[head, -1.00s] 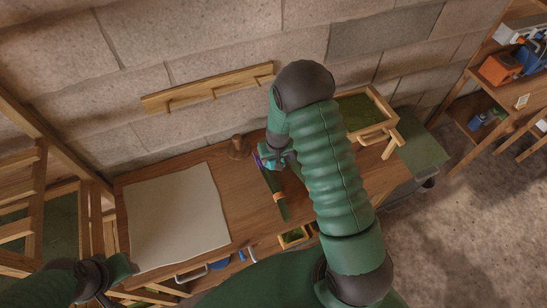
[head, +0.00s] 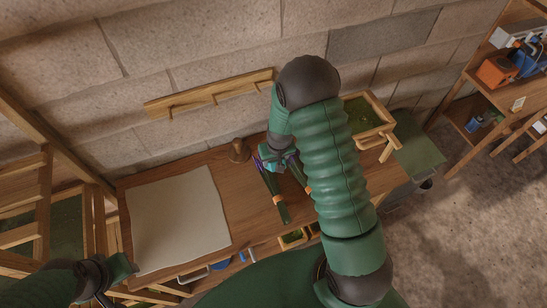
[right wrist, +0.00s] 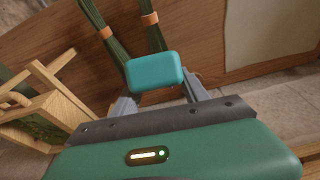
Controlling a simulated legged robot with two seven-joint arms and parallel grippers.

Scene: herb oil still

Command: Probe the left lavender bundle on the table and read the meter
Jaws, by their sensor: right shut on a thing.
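Two green lavender bundles with orange bands lie on the wooden table (head: 235,187). The left bundle (head: 283,212) shows most of its stems in the head view; it also shows in the right wrist view (right wrist: 155,37). The right bundle (head: 299,178) is mostly behind my right arm; its stems show in the right wrist view (right wrist: 93,14). My right gripper (head: 272,160) is shut on a teal meter (right wrist: 155,72), above the table by the bundles' purple heads. The meter's reading face and probe tip are not visible. My left gripper (head: 118,283) is at the lower left, away from the bundles.
A pale cloth (head: 178,220) covers the table's left part. A brown wooden object (head: 238,151) stands near the back edge. A wooden tray with green contents (head: 367,113) is at the right. A peg rail (head: 210,92) is on the block wall.

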